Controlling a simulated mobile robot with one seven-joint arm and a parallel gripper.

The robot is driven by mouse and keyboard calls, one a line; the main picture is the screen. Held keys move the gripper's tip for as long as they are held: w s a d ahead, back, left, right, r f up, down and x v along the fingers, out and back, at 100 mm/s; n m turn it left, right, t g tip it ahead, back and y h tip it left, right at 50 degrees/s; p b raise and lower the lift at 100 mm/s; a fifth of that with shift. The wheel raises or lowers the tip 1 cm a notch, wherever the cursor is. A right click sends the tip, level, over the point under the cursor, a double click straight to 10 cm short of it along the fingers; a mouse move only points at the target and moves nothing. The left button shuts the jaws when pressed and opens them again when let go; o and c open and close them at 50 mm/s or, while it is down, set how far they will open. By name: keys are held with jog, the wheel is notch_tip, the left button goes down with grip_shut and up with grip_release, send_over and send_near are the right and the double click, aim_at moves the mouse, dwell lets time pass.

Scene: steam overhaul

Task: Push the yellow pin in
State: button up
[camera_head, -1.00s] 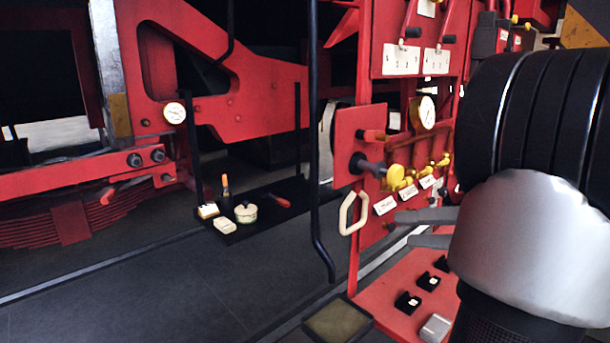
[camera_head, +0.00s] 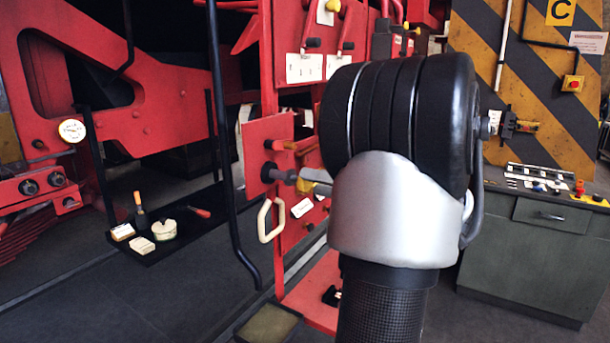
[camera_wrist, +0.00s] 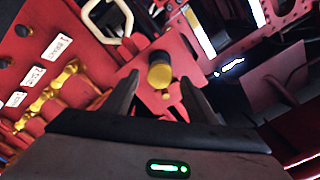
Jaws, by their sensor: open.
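The yellow pin is a dark shaft with a round yellow head that sticks out of a red plate (camera_head: 268,140) on the red panel. In the head view its yellow head (camera_head: 304,186) is mostly hidden behind my gripper (camera_head: 310,182). In the wrist view the pin (camera_wrist: 160,74) points towards the camera, with its yellow end face showing. My gripper (camera_wrist: 160,90) is open and empty, with one finger on each side of the pin in that picture. I cannot tell whether the fingertips reach past its head or touch it.
A cream handle (camera_head: 264,222) hangs on the panel below the plate. Several yellow valves (camera_wrist: 50,92) and white labels sit beside the pin. A black tray (camera_head: 180,236) with small items lies at left. A grey cabinet (camera_head: 520,250) stands at right.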

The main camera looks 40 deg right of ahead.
aim_at(292, 178)
jog(key=shift+p+x, duration=0.35)
jog(key=shift+x, duration=1.7)
grip_shut()
jog(key=b+x, duration=0.1)
jog(key=x, duration=0.1)
jog(key=b+x, duration=0.2)
jog(key=shift+w+f, duration=0.15)
jog(key=shift+f, duration=0.1)
jog(key=shift+w+a+r, duration=0.1)
jog(key=shift+w+r, duration=0.05)
jog(key=shift+w, duration=0.05)
jog(key=shift+r, duration=0.1)
grip_release()
jog(key=shift+w, duration=0.15)
